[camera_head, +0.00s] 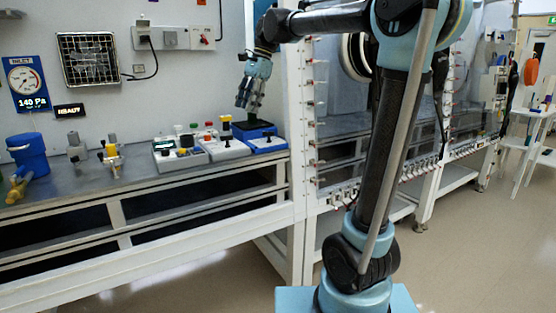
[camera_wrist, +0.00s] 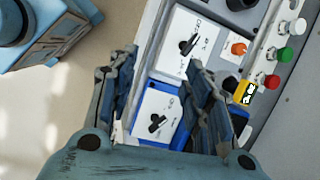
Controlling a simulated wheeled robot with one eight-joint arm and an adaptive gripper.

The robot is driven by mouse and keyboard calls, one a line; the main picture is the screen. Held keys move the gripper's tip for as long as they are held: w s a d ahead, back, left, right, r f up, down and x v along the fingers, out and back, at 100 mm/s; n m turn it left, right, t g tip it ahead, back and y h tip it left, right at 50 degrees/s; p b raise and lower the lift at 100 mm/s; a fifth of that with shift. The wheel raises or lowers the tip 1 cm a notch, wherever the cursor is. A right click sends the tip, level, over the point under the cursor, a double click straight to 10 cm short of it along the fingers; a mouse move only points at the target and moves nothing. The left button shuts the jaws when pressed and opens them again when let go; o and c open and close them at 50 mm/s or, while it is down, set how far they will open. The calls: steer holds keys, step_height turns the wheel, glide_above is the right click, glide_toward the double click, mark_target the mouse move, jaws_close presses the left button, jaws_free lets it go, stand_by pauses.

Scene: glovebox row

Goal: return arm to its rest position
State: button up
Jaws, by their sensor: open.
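My gripper (camera_head: 247,106) hangs from my arm above the right end of the grey bench, over small control boxes. In the wrist view my gripper (camera_wrist: 165,95) shows two blue-grey fingers spread apart, with nothing held between them. Beneath and between the fingers lie a blue-edged box (camera_wrist: 152,112) with a white top and a black knob, and a white box (camera_wrist: 186,45) with a black knob. My arm is raised and bent, reaching left from its base across the front of the white-framed glovebox.
The bench (camera_head: 215,176) also carries a blue container (camera_head: 29,156), valve fittings (camera_head: 111,153) and a grey button box (camera_head: 179,156). A white frame post (camera_head: 296,150) stands close right of my gripper. Bare floor (camera_head: 470,240) lies at the right, near a white shelf (camera_head: 520,140).

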steer(key=s+d+f+n+t+h, duration=0.1)
steer(key=s+d+f+n, duration=0.2)
steer(key=s+d+f, duration=0.35)
steer(key=s+d+f+n+t+h, duration=0.15)
steer(key=s+d+f, duration=0.25)
steer(key=d+f, duration=0.6)
steer(key=s+d+f+n, duration=0.2)
steer(key=s+d+f, duration=0.4)
steer(key=f, duration=0.2)
steer(key=s+d+f+n+t+h, duration=0.1)
steer(key=s+d+f+n, duration=0.2)
steer(key=s+d+f, duration=0.4)
step_height(320, 180, down, 2)
steer(key=shift+s+f+n, duration=0.15)
steer(key=shift+f+n, duration=0.05)
steer(key=shift+n, duration=0.15)
steer(key=shift+w+f, duration=0.2)
steer(key=shift+w, duration=0.2)
